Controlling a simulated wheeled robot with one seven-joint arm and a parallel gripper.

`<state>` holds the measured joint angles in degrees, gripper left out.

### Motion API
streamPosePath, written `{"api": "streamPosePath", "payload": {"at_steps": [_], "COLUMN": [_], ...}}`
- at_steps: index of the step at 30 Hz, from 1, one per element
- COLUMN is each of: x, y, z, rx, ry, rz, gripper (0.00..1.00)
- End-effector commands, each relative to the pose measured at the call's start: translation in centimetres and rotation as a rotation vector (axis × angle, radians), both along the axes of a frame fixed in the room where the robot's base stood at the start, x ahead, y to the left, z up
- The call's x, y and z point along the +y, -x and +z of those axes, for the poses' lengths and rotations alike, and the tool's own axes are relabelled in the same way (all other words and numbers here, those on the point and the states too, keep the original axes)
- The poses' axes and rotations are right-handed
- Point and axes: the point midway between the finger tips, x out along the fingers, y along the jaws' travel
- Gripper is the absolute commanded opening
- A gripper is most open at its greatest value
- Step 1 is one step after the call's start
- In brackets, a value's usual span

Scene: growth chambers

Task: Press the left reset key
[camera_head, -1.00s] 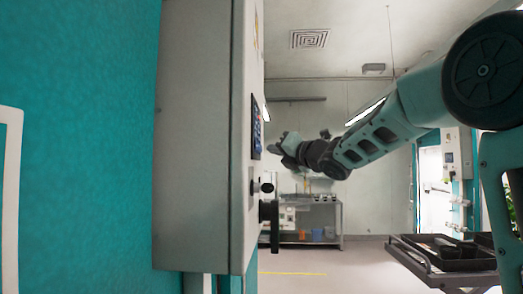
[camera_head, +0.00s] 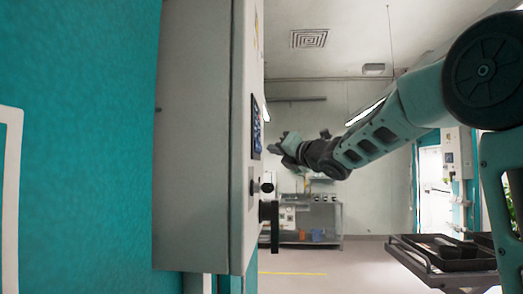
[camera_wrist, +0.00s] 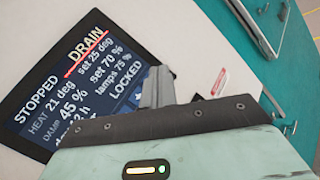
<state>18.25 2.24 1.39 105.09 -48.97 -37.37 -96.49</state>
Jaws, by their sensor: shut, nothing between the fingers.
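A grey control cabinet (camera_head: 197,140) stands on the teal wall in the head view, seen from its side. Its dark display (camera_head: 257,125) faces right; in the wrist view the display (camera_wrist: 45,95) reads STOPPED, DRAIN underlined in red, and LOCKED. My gripper (camera_head: 281,143) is level with the display and a little off its face. In the wrist view my gripper (camera_wrist: 159,86) is shut and empty, its tip over the display's edge. I cannot make out a left reset key in either view; the gripper hides part of the panel.
A black knob (camera_head: 266,187) and a dark handle (camera_head: 269,214) stick out below the display. A red-and-white label (camera_wrist: 220,82) and a metal handle (camera_wrist: 256,25) show in the wrist view. A black tray (camera_head: 445,262) is at lower right. A metal bench (camera_head: 340,220) stands behind.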

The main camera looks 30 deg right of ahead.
Motion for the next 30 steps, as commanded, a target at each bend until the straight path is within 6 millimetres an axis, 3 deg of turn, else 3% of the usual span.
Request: {"api": "streamPosePath", "payload": {"at_steps": [30], "x": [0.99], "y": [-0.65], "z": [-0.03], "rx": [-0.001], "ry": [0.000], "rz": [0.001], "gripper": [0.00]}}
